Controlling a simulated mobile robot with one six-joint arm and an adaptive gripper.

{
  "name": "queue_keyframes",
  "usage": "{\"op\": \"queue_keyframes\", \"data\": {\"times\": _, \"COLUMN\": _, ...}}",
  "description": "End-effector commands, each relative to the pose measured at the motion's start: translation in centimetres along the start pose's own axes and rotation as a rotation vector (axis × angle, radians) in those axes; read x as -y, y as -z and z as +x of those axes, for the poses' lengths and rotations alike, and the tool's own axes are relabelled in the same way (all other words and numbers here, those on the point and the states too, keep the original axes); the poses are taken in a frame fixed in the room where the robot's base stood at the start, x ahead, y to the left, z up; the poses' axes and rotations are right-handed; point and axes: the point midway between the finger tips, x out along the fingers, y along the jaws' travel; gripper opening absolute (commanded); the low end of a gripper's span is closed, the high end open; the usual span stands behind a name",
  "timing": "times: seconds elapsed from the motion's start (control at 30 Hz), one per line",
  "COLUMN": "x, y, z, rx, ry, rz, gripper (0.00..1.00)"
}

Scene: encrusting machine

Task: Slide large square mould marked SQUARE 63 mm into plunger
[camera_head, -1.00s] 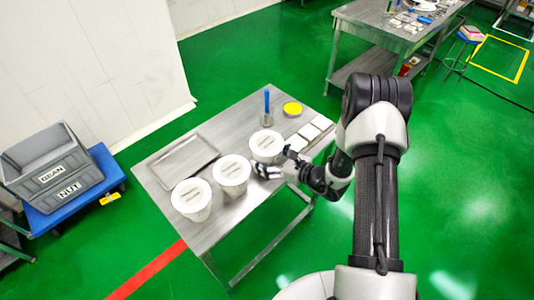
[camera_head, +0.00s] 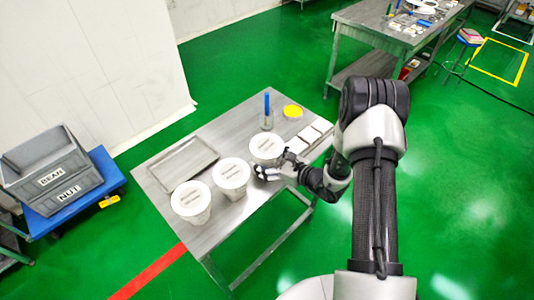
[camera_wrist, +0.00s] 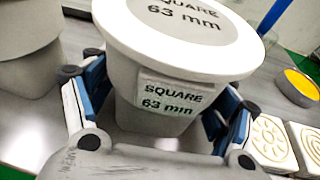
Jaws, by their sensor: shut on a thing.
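The large white mould (camera_wrist: 180,70) marked SQUARE 63 mm stands upright in the middle of the wrist view, with the marking on its lid and on a front label. In the head view it is the rightmost of three white lidded moulds (camera_head: 266,146), on the steel table (camera_head: 225,137). My gripper (camera_wrist: 162,97) has its blue-padded fingers on either side of the mould body, below the lid, and is shut on it. In the head view my gripper (camera_head: 270,174) is at the mould's near side. I cannot make out a plunger in either view.
Two more white moulds, one in the middle (camera_head: 231,175) and one at the left (camera_head: 191,200), stand close beside it. A shallow metal tray (camera_head: 184,163) lies behind them. A yellow-topped dish (camera_head: 293,112), a blue-handled tool (camera_head: 266,106) and pale patterned tiles (camera_head: 310,135) lie beyond.

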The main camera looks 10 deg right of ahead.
Motion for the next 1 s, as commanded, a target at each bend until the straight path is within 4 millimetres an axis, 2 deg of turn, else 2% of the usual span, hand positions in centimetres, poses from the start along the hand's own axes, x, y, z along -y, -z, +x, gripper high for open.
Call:
{"op": "queue_keyframes", "data": {"times": 0.13, "x": 0.0, "y": 0.0, "z": 0.0, "rx": 0.000, "ry": 0.000, "rz": 0.000, "gripper": 0.32}}
{"op": "queue_keyframes", "data": {"times": 0.57, "x": 0.0, "y": -0.2, "z": 0.0, "rx": 0.002, "ry": 0.000, "rz": -0.001, "gripper": 0.32}}
{"op": "queue_keyframes", "data": {"times": 1.0, "x": 0.1, "y": -2.6, "z": -0.8, "rx": 0.002, "ry": 0.001, "rz": -0.002, "gripper": 0.32}}
